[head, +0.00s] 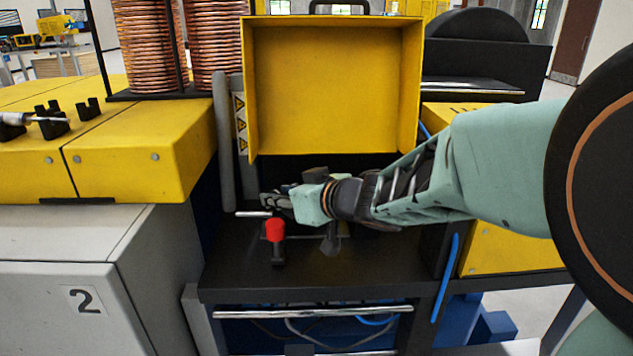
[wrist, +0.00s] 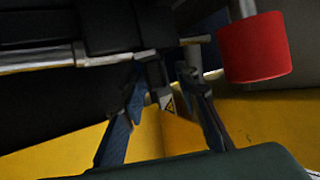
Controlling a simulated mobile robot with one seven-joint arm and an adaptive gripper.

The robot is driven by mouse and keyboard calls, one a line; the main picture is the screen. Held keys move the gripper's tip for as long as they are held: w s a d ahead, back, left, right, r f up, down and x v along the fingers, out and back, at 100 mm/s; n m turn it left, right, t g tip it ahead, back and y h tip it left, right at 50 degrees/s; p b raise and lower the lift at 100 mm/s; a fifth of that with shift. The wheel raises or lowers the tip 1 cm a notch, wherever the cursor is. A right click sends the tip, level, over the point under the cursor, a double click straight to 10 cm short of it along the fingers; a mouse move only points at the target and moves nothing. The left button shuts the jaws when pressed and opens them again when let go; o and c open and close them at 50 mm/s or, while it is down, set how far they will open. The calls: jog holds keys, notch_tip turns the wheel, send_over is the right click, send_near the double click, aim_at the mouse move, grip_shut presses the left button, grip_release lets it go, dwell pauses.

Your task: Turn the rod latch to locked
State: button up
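In the head view a thin silver rod (head: 252,214), which looks like part of the rod latch, sticks out to the left above the black bench top. In the wrist view a silver rod (wrist: 105,54) runs across the upper left, through black blocks. A red knob (wrist: 254,47) on a grey stem is at the upper right; in the head view it stands upright on a black base (head: 276,230). My gripper (head: 272,203) is just above and behind the knob. In the wrist view its fingers (wrist: 164,72) are apart, with a small dark part between or beyond their tips; contact is unclear.
A yellow guard box (head: 332,85) stands open above the bench (head: 320,280). A grey post (head: 223,140) rises left of my gripper. A yellow machine housing (head: 130,150) and a grey cabinet (head: 55,280) are at left. The bench's front is mostly clear.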

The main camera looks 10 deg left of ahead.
jog(key=shift+c, duration=0.6)
grip_shut()
jog(key=p, duration=0.2)
jog(key=shift+w+r+n+g+y+p, duration=0.1)
jog(key=shift+r+n+g+y+p, duration=0.1)
jog(key=shift+n+g+y+p, duration=0.15)
jog(key=shift+d+r+n+g+p, duration=0.1)
jog(key=shift+n+g+p, duration=0.15)
jog(key=shift+p, duration=0.35)
jog(key=n+g+y+p, duration=0.1)
jog(key=p, duration=0.3)
jog(key=shift+n+g, duration=0.4)
jog(key=n+g+y+p, duration=0.1)
jog(key=n+g+p, duration=0.2)
jog(key=p, duration=0.4)
jog(key=shift+g, duration=0.4)
jog(key=shift+f+n+g+p, duration=0.2)
jog(key=shift+n+g+p, duration=0.4)
jog(key=shift+n+p, duration=0.15)
jog(key=shift+f, duration=0.1)
